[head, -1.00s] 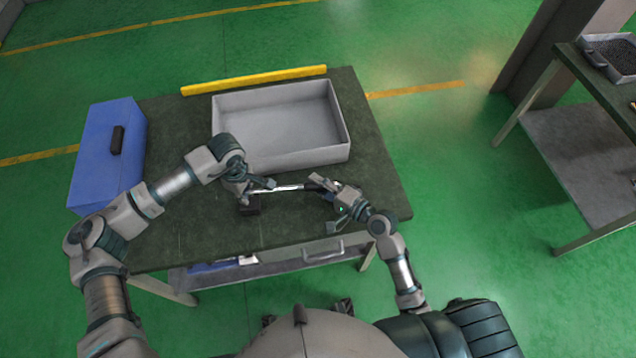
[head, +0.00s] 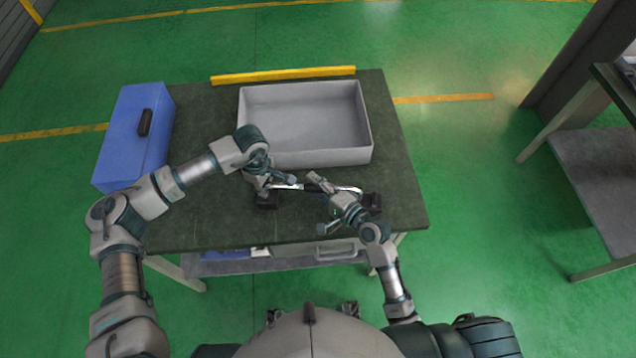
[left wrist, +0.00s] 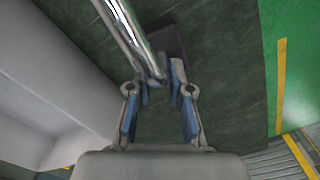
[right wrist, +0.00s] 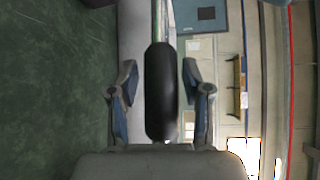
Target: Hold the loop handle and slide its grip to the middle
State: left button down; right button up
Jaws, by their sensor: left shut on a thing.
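The loop handle is a shiny silver bar (head: 285,187) between two dark end blocks (head: 266,200) on the table. Its black grip (head: 313,187) sits around the middle of the bar. My left gripper (head: 273,182) is shut on the bar near its left end, and the left wrist view shows the bar (left wrist: 132,35) running between its fingertips (left wrist: 162,85). My right gripper (head: 321,205) is open at the grip. In the right wrist view the black grip (right wrist: 161,90) lies between the spread fingers (right wrist: 158,88), with a gap on each side.
A grey open tray (head: 305,158) stands just behind the handle. A blue box (head: 128,150) is on the left of the table, and a yellow bar (head: 283,75) lies along the back edge. The table's front left surface (head: 205,225) is clear.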

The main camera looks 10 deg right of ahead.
jog(key=shift+d, duration=0.1)
jog(key=shift+s+d, duration=0.1)
jog(key=v, duration=1.1)
jog(key=shift+s+d, duration=0.2)
jog(key=shift+s, duration=0.05)
pick_arm(q)
jog(key=c, duration=1)
grip_release()
